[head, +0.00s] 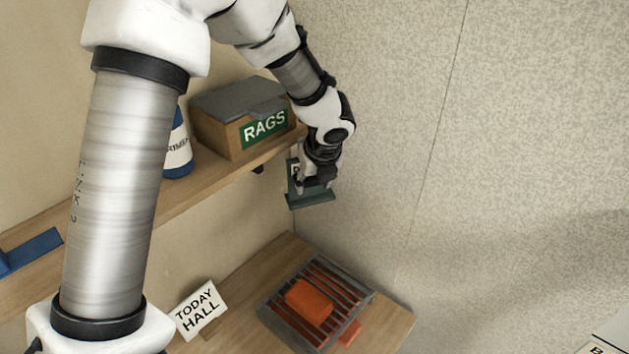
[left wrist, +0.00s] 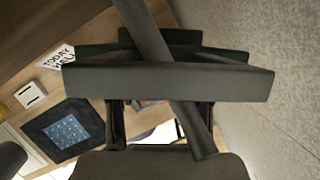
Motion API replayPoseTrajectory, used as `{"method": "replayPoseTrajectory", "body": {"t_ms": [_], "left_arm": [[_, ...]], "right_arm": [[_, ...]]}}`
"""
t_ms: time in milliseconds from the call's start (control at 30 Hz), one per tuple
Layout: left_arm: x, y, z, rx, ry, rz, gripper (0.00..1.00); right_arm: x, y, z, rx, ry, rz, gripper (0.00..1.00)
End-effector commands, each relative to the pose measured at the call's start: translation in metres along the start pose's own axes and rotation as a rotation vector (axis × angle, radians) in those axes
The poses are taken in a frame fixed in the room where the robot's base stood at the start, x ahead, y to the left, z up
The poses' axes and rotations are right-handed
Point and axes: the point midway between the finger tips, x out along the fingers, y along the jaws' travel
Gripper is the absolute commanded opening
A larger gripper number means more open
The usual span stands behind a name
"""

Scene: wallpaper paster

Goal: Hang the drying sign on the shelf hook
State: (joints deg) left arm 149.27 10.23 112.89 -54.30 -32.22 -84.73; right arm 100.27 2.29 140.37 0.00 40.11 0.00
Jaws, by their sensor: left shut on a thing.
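My left gripper (head: 316,178) is shut on the drying sign (head: 311,199), a dark green-grey board with a small white patch of lettering, mostly hidden by the gripper. It is held in the air just right of the shelf (head: 212,186), near its right end. In the left wrist view the sign (left wrist: 170,84) shows as dark bars across the fingers. A small black piece (head: 258,169) under the shelf's front edge looks like the hook; its shape is not clear. The sign is apart from it. My right gripper is out of view.
A RAGS box (head: 220,124) and a blue-and-white bottle (head: 179,150) stand on the shelf. A patterned wall (head: 520,130) rises at right.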

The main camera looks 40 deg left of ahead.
Motion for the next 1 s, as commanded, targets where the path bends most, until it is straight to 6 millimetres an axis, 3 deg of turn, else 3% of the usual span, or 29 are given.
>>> {"method": "replayPoseTrajectory", "body": {"t_ms": [167, 200, 267, 300, 667, 767, 1000], "left_arm": [[0.000, 0.000, 0.000, 0.000, 0.000, 0.000, 0.13], [0.000, 0.000, 0.000, 0.000, 0.000, 0.000, 0.54], [0.000, 0.000, 0.000, 0.000, -0.001, 0.000, 0.75], [0.000, 0.000, 0.000, 0.000, -0.001, 0.000, 0.80], [-0.005, 0.000, 0.001, 0.000, -0.002, -0.001, 0.80], [-0.019, -0.001, 0.001, -0.002, -0.003, -0.003, 0.80], [-0.081, -0.001, 0.001, -0.002, -0.006, -0.003, 0.80]], "right_arm": [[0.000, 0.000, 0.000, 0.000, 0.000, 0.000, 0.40], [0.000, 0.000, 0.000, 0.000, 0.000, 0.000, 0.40], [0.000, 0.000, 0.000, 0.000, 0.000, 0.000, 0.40], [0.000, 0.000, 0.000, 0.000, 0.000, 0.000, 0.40], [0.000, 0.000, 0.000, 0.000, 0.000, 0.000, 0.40], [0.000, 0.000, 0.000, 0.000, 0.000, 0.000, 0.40], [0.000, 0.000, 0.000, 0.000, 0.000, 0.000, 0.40]]}}
